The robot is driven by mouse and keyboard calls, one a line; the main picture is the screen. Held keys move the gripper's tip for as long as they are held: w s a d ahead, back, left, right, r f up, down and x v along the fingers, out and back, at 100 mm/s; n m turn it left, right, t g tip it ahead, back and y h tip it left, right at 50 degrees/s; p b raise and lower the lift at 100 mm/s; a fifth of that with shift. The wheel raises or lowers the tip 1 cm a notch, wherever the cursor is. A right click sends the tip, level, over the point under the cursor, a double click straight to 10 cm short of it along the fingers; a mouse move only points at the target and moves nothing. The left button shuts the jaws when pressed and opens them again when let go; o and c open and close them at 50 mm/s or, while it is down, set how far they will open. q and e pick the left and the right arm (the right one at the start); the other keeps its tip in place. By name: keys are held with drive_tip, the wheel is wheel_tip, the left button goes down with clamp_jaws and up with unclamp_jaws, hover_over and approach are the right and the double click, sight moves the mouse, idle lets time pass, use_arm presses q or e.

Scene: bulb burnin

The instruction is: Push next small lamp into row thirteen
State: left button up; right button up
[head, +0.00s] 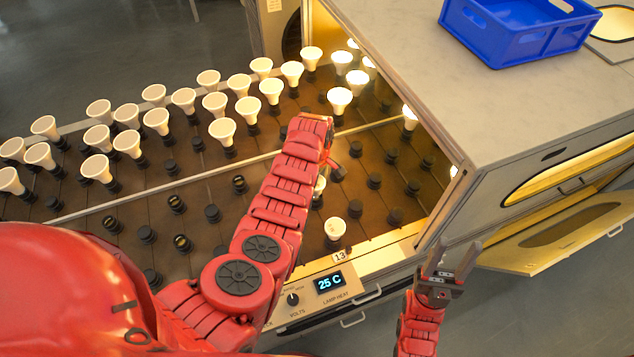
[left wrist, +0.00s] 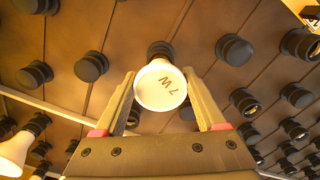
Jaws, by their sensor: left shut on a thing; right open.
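My left gripper (head: 327,178) is shut on a small white lamp (left wrist: 160,88) marked 7W. In the left wrist view the lamp sits between the two fingers, face towards the camera, with a dark socket (left wrist: 160,48) directly behind it. I cannot tell whether its base is in that socket. In the head view this lamp (head: 319,187) is partly hidden by my left arm. Another small lamp (head: 335,228) stands in a front socket just behind the label 13 (head: 340,257). My right gripper (head: 442,275) is open and empty, in front of the oven's near corner.
Several larger white lamps (head: 222,131) stand in rows at the left and back of the socket board (head: 110,200). Glowing lamps (head: 339,99) stand at the oven mouth. Empty sockets (head: 374,181) lie right of my left arm. A blue crate (head: 520,50) rests on the oven top.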

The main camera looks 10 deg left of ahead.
use_arm(q)
drive_tip(key=shift+f+b, duration=0.45)
drive_tip(key=shift+f, duration=0.3)
drive_tip(key=o, duration=1.3)
drive_tip(key=shift+r, duration=0.1)
drive_tip(key=shift+r, duration=0.1)
drive_tip(key=shift+w+r, duration=0.15)
drive_tip(key=shift+r, duration=0.1)
wheel_tip(320, 180, up, 8)
drive_tip(key=shift+f+b, duration=0.1)
drive_tip(key=shift+b, duration=1.15)
wheel_tip(320, 180, up, 9)
drive_tip(key=p, duration=0.3)
drive_tip(key=shift+p, duration=0.35)
